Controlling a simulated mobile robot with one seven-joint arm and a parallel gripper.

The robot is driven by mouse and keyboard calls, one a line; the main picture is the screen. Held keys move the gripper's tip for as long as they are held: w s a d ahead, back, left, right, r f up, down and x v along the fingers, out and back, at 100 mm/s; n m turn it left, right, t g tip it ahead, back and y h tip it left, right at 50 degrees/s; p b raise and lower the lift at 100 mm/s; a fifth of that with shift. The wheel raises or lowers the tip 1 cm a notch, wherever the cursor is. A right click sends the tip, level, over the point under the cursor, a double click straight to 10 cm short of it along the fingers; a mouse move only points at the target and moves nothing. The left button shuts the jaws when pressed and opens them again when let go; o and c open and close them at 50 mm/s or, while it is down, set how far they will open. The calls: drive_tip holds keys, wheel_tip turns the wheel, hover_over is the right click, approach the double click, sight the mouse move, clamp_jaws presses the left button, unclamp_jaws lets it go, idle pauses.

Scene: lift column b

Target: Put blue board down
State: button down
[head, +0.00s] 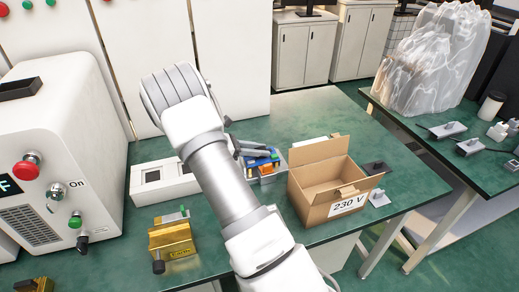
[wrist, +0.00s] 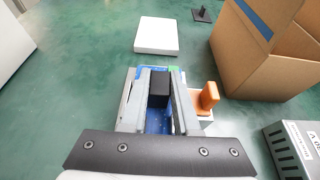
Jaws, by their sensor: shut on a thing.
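The blue board (head: 259,157) shows in the head view just left of the open cardboard box, partly hidden by my arm. It carries a black block, an orange part and a green strip. In the wrist view the blue board (wrist: 158,123) lies between and below the fingers. My gripper (wrist: 160,75) is shut on it, with the black block between the fingers. In the head view my gripper (head: 244,150) is mostly behind my arm. I cannot tell whether the board touches what is under it.
An open cardboard box (head: 330,190) marked 230 V stands at right. A flat white block (wrist: 157,35) lies ahead. A white two-window unit (head: 160,182) and a yellow block (head: 172,240) are at left. Bare green table (head: 300,108) lies behind.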

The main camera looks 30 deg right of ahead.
drive_tip(key=shift+f+b, duration=0.3)
drive_tip(key=shift+f, duration=0.3)
idle(0.4)
drive_tip(key=c, duration=0.6)
unclamp_jaws()
drive_tip(key=p+v, duration=0.2)
drive_tip(key=v, duration=1.5)
drive_tip(key=shift+a, duration=0.2)
drive_tip(key=shift+r, duration=0.1)
